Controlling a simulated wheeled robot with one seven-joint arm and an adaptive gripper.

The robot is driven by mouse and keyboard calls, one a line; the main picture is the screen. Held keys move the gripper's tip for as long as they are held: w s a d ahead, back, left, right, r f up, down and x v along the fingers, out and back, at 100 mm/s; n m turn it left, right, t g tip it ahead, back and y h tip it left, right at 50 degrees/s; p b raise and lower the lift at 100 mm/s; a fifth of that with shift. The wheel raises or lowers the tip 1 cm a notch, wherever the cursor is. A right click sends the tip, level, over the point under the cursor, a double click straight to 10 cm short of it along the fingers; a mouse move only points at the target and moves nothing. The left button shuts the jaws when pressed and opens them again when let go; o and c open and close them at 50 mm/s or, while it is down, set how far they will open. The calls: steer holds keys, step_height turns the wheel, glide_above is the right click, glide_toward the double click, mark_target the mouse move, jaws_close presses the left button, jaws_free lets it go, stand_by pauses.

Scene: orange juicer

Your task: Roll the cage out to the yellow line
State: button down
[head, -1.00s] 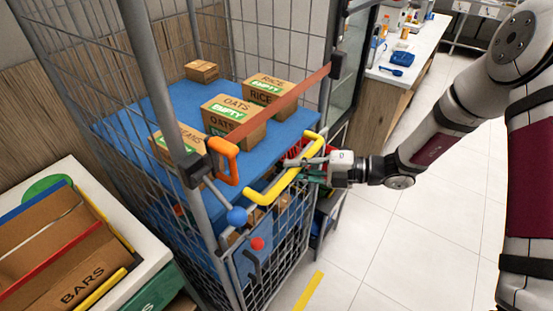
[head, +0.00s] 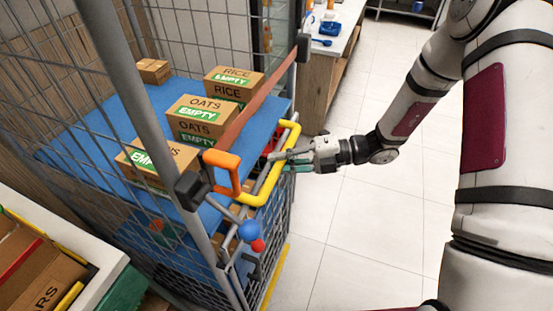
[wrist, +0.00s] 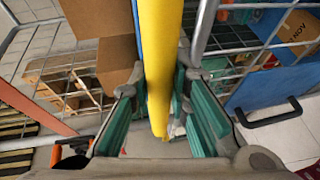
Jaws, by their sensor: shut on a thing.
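The cage (head: 140,80) is a grey wire roll cage with a blue shelf (head: 75,125) carrying cartons marked oats, rice and empty. A yellow handle bar (head: 289,140) runs along its near side. My gripper (head: 280,158) is shut on this bar; in the wrist view the yellow bar (wrist: 160,70) passes between the teal finger pads (wrist: 163,118). The yellow line (head: 275,275) shows on the floor at the cage's near right edge, partly hidden by the cage.
An orange handle (head: 223,172) and a red strap (head: 250,105) cross the cage's front. A white unit with a carton (head: 30,265) stands at the lower left. A counter (head: 330,65) stands behind. The tiled floor (head: 370,230) to the right is clear.

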steer(key=shift+d, duration=0.1)
steer(key=c, duration=1.5)
jaws_free()
steer(key=d, duration=0.4)
steer(key=d+r, duration=0.1)
steer(key=d, duration=0.3)
steer(key=d+r, duration=0.1)
steer(key=d, duration=0.2)
steer(key=shift+d, duration=0.4)
steer(key=shift+r, duration=0.1)
